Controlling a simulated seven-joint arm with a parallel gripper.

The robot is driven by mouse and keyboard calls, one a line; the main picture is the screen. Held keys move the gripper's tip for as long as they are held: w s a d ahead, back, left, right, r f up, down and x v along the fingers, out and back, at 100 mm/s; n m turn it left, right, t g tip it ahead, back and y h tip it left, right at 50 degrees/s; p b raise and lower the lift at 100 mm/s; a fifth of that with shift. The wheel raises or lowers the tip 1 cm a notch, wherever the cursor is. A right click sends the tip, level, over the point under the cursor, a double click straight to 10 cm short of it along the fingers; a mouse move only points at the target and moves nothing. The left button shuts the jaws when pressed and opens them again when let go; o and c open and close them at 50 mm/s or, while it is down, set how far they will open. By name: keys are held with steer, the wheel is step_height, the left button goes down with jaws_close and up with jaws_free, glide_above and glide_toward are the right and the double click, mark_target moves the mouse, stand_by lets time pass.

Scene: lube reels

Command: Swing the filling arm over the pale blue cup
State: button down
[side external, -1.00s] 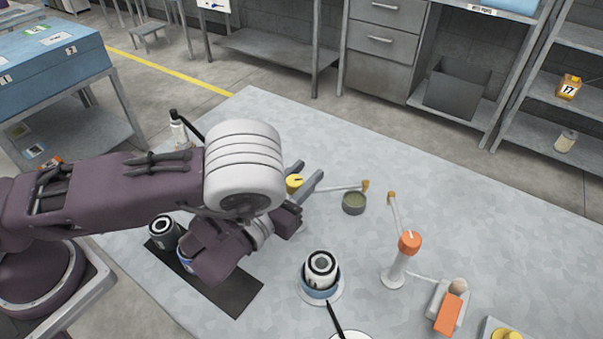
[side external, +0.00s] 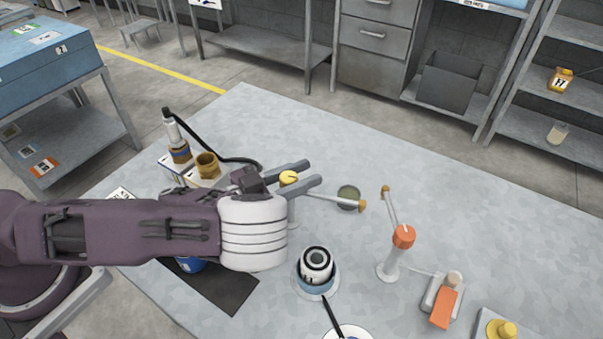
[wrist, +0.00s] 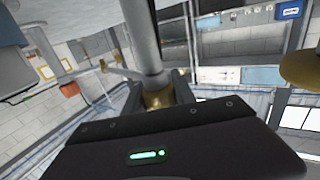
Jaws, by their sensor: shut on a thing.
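The filling arm (side external: 332,199) is a thin light rod reaching right from a yellow-capped post (side external: 289,178) to a brass tip (side external: 362,206). My gripper (side external: 312,171) has its fingers on either side of the yellow cap and is shut on the filling arm. In the wrist view, a grey post (wrist: 145,40) rises between the fingers. A pale blue round cup (side external: 317,288) stands on a light disc in front of the post, with a white and black canister (side external: 316,262) in it. The brass tip is well behind and right of it.
A dark green dish (side external: 348,196) lies just behind the brass tip. An orange-capped post (side external: 403,237) with its own thin arm stands to the right. A white and orange block (side external: 443,305) and a yellow knob (side external: 502,329) are at front right. The back right tabletop is clear.

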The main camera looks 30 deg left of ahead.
steer(key=c, duration=1)
jaws_free()
steer(key=shift+c, duration=0.2)
